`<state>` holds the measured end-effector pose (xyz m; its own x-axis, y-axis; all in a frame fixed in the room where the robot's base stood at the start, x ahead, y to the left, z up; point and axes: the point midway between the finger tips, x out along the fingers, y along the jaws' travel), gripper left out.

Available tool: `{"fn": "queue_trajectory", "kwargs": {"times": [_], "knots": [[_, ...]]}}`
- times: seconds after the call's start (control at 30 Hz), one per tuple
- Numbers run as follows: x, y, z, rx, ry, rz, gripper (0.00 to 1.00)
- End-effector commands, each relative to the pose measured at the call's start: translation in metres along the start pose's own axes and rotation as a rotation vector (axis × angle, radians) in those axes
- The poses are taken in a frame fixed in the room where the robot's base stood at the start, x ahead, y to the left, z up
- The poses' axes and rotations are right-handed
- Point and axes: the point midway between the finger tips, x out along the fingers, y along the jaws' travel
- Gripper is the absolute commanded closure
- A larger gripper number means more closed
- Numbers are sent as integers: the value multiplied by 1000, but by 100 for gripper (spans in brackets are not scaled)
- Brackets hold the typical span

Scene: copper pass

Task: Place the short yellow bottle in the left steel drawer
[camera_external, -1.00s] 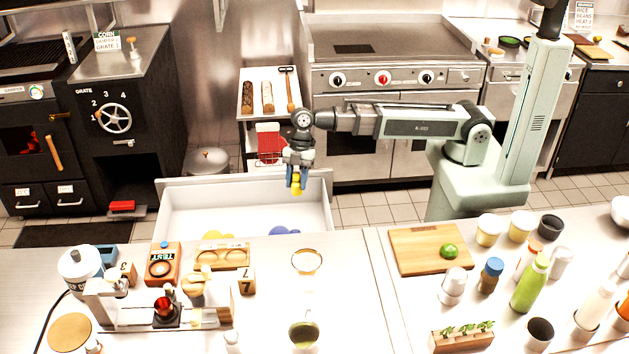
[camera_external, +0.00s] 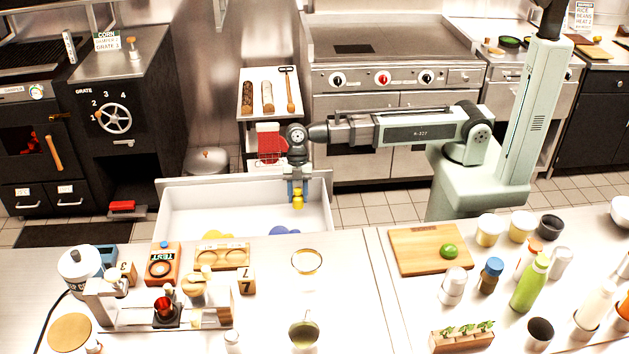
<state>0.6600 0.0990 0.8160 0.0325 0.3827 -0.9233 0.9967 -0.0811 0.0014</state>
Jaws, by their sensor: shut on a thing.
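The short yellow bottle (camera_external: 298,200) is held in my gripper (camera_external: 297,190), whose blue-grey fingers are shut on it. The gripper points down over the right part of the open drawer (camera_external: 190,225), a white-lined box pulled out behind the counter. The bottle is seen against the drawer's inside; I cannot tell whether it touches the floor of the drawer. Part of the bottle is hidden by the fingers. A yellow item (camera_external: 217,235) and a blue item (camera_external: 285,230) show low in the drawer, partly cut off by the counter edge.
The steel counter (camera_external: 360,310) in front holds a wooden block marked TEST (camera_external: 163,264), a glass bowl (camera_external: 306,262) and a cutting board (camera_external: 415,262) with a lime. Several bottles stand at the right. A tool tray (camera_external: 268,108) and the stove (camera_external: 385,75) are behind the drawer.

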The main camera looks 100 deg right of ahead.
Motion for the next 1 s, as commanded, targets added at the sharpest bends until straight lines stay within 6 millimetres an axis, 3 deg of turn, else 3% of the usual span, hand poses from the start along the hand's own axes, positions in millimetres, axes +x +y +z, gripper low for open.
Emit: {"fn": "queue_trajectory", "kwargs": {"times": [0.4, 0.83, 0.87, 1.0], "knots": [[35, 0, 15, 1, 0, -1, 91], [40, 0, 17, 1, 0, -1, 91], [40, 0, 17, 1, 0, -1, 58], [40, 0, 17, 0, 0, 0, 45]]}}
